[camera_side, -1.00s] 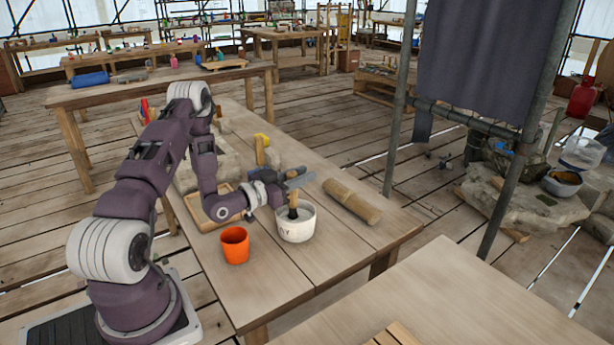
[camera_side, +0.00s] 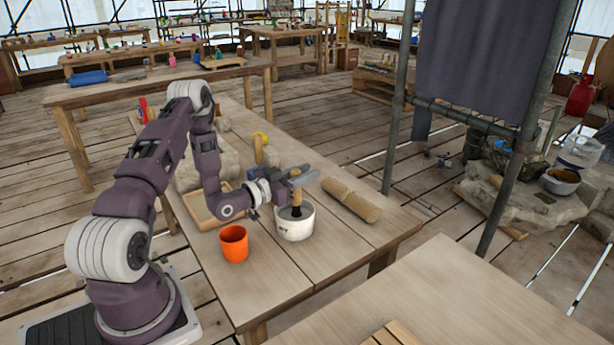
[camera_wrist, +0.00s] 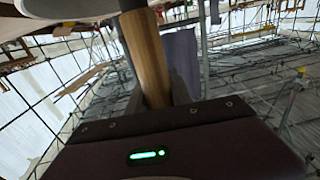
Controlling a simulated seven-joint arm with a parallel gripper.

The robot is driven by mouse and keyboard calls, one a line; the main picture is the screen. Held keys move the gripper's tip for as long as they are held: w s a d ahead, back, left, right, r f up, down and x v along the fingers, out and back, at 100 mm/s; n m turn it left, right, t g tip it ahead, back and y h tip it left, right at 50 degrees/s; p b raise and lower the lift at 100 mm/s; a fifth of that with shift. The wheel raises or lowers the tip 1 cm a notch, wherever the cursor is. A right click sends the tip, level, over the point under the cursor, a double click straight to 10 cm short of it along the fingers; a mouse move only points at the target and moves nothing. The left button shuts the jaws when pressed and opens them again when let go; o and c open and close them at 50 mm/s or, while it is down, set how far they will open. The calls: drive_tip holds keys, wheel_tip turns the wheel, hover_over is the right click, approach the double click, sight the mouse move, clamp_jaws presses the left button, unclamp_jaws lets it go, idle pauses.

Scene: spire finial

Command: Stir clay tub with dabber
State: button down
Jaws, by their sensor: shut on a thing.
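My gripper (camera_side: 290,179) is shut on the wooden handle of the dabber (camera_side: 297,196), which stands close to upright. The dabber's dark lower part reaches into the white clay tub (camera_side: 295,229), and its tip is hidden inside. The tub stands on the wooden table with dark lettering on its side. In the wrist view the dabber's handle (camera_wrist: 147,58) rises between my fingers, and the pale rim of a thing shows at the top edge.
An orange cup (camera_side: 234,245) stands left of the tub on the table (camera_side: 270,285). A rolled tan bundle (camera_side: 351,200) lies to the right. A wooden tray (camera_side: 207,212) and a yellow-topped tool (camera_side: 260,146) are behind. The table front is clear.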

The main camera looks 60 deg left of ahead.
drive_tip(key=shift+s, duration=1.05)
drive_tip(key=shift+w+d, duration=0.3)
drive_tip(key=shift+d, duration=0.25)
drive_tip(key=shift+w+d, duration=0.25)
drive_tip(key=shift+d, duration=0.25)
wheel_tip(320, 180, up, 11)
drive_tip(key=shift+f, duration=0.15)
